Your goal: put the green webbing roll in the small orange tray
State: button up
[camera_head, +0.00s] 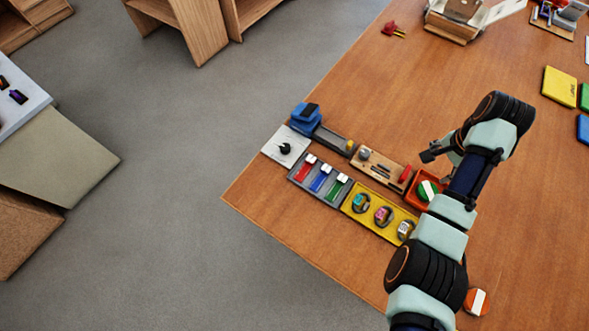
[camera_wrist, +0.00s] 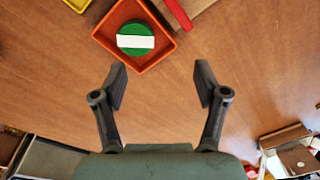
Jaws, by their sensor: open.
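The green webbing roll (camera_head: 427,190) has a white label band. It lies inside the small orange tray (camera_head: 412,197), partly behind my arm in the head view. In the wrist view the roll (camera_wrist: 135,46) rests flat within the walls of the tray (camera_wrist: 106,36), close to its right side. My gripper (camera_wrist: 160,84) is open, with nothing between its fingers, and is apart from the roll and tray. In the head view my gripper (camera_head: 432,153) is just beyond the tray, partly hidden by my wrist.
A yellow tray of watches (camera_head: 391,232), a grey tray of coloured items (camera_head: 306,184) and a wooden tray (camera_head: 373,176) stand left of the orange tray. An orange roll (camera_head: 476,301) lies near the table's front. The table beyond the trays is largely clear.

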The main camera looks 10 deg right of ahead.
jog(key=w+a+r+n+t+h, duration=0.1)
jog(key=w+a+n+t, duration=0.3)
jog(key=a, duration=0.8)
jog(key=w+a+n+t+h, duration=0.15)
jog(key=w+a+n, duration=0.35)
jog(key=a, duration=0.7)
jog(key=s+a+r+n+t+y, duration=0.1)
jog(key=s+a+r+n+t, duration=0.2)
jog(key=a, duration=0.6)
jog(key=s+a+r+n+t+y, duration=0.2)
jog(key=s+a+r+n, duration=0.3)
jog(key=a, duration=0.5)
notch_tip(320, 180, up, 2)
jog(key=shift+s+a+t, duration=0.3)
jog(key=shift+t, duration=0.45)
